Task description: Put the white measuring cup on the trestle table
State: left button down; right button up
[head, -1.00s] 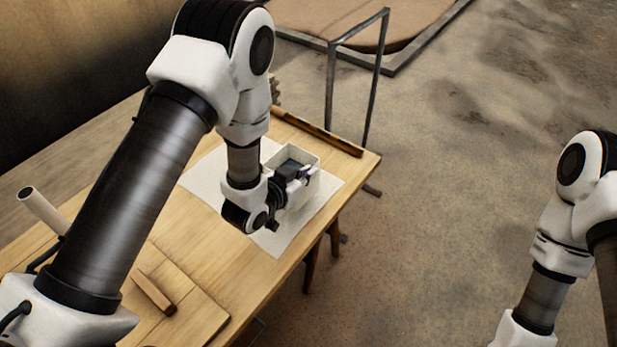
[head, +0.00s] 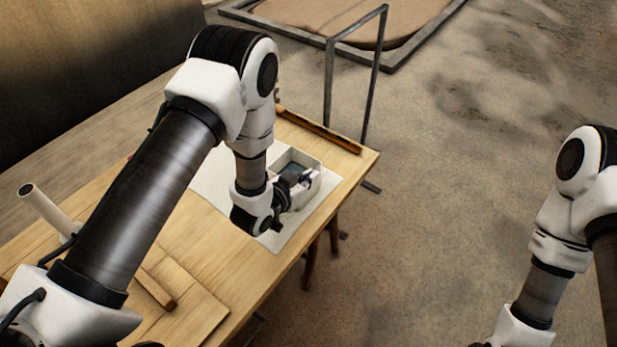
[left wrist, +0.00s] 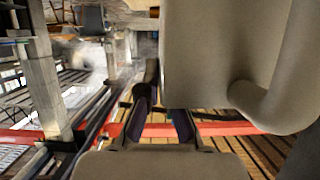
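The white measuring cup (head: 313,164) is a pale, open, box-like vessel over the pale cloth on the trestle table (head: 215,255). My left gripper (head: 300,182) is at its near side, shut on it. The cup fills the upper right of the left wrist view (left wrist: 208,60), with a thick handle at its right; the gripper fingers (left wrist: 163,118) are close together against its left side. My wrist hides part of the cup in the head view. I cannot tell whether its base touches the cloth. My right gripper is outside the picture.
The pale cloth (head: 212,183) lies near the table's far end. A dark-edged wooden bar (head: 320,132) lies along that end. A wooden board (head: 185,318), a short stick (head: 155,288) and a pale tube (head: 45,208) are nearer. A metal frame (head: 355,25) stands beyond.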

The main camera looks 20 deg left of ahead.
pick_arm(q)
jog(key=shift+s+f, duration=0.3)
jog(key=shift+f, duration=0.2)
jog(key=c, duration=1.3)
grip_release()
jog(key=shift+s, duration=0.2)
jog(key=shift+s+a+r, duration=0.35)
jog(key=shift+s+r, duration=0.15)
jog(key=shift+s, duration=0.1)
jog(key=shift+s+a+r, duration=0.35)
jog(key=shift+s+r, duration=0.1)
jog(key=shift+s, duration=0.1)
jog(key=v, duration=0.5)
jog(key=r+b+v, duration=0.1)
jog(key=v, duration=0.2)
jog(key=shift+s, duration=0.1)
jog(key=shift+d, duration=0.1)
